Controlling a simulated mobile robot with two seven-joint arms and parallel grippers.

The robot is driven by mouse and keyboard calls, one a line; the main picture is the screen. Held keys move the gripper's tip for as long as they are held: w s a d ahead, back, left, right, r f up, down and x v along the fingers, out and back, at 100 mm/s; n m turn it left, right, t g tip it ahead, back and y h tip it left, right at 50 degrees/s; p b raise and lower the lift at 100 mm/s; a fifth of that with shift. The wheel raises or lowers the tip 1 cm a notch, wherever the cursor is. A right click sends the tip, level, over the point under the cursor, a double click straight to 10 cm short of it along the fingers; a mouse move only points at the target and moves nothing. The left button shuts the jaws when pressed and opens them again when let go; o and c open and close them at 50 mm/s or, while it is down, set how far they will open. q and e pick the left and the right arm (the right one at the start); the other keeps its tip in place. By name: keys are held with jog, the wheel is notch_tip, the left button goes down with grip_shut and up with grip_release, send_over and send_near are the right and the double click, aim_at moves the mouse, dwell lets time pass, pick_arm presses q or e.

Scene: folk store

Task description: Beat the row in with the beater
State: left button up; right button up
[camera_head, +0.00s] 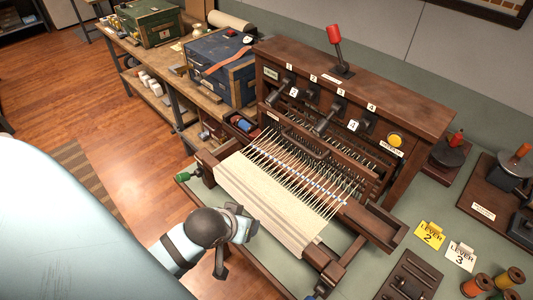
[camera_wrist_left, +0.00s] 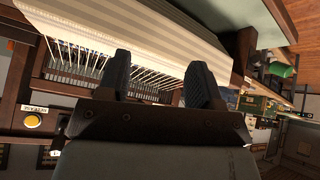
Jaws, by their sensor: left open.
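The loom (camera_head: 415,105) is a dark wooden frame on a bench. Pale warp threads run from its reed to a cream woven cloth (camera_head: 265,200) at the front. The beater seems to be the dark bar with a handle (camera_head: 303,147) across the threads; it stands back from the cloth's edge. My left gripper (camera_head: 240,228) is open and empty at the cloth's front edge, apart from the beater. In the left wrist view its two dark fingers (camera_wrist_left: 160,72) stand apart, with striped cloth (camera_wrist_left: 130,25) and threads beyond. My right gripper is not in view.
Numbered dark levers and a yellow button (camera_head: 395,140) are on the loom's front. A red-handled lever (camera_head: 336,45) stands on top. Yellow (camera_head: 429,235) and white (camera_head: 460,255) lever cards and spools (camera_head: 478,285) lie right. A blue chest (camera_head: 222,65) stands on the bench behind left.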

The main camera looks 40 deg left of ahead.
aim_at(297, 146)
pick_arm(q)
jog(key=w+a+n+t, duration=0.1)
jog(key=w+n, duration=0.1)
jog(key=w+a+r+n+t, duration=0.1)
jog(key=w+n+t, duration=0.1)
jog(key=w+n, duration=0.1)
jog(key=w+a+r+n+t, duration=0.1)
jog(key=w+n+t, duration=0.1)
jog(key=w, duration=0.1)
jog(key=shift+w, duration=0.2)
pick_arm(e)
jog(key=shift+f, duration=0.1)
pick_arm(q)
jog(key=shift+w+d+r+n+t+h, duration=0.25)
jog(key=shift+w+r+n+t+h, duration=0.55)
jog(key=shift+w, duration=1.75)
jog(key=shift+w+d+r+n+t+h, duration=0.3)
jog(key=shift+w+n+t, duration=0.85)
jog(key=shift+w, duration=1.35)
jog(key=shift+w+d+r+n+t+h, duration=0.25)
jog(key=shift+w+r+n+t+h, duration=0.5)
jog(key=shift+w, duration=1.8)
jog(key=shift+f+n+y, duration=0.25)
jog(key=shift+f+n, duration=0.05)
jog(key=c, duration=1.1)
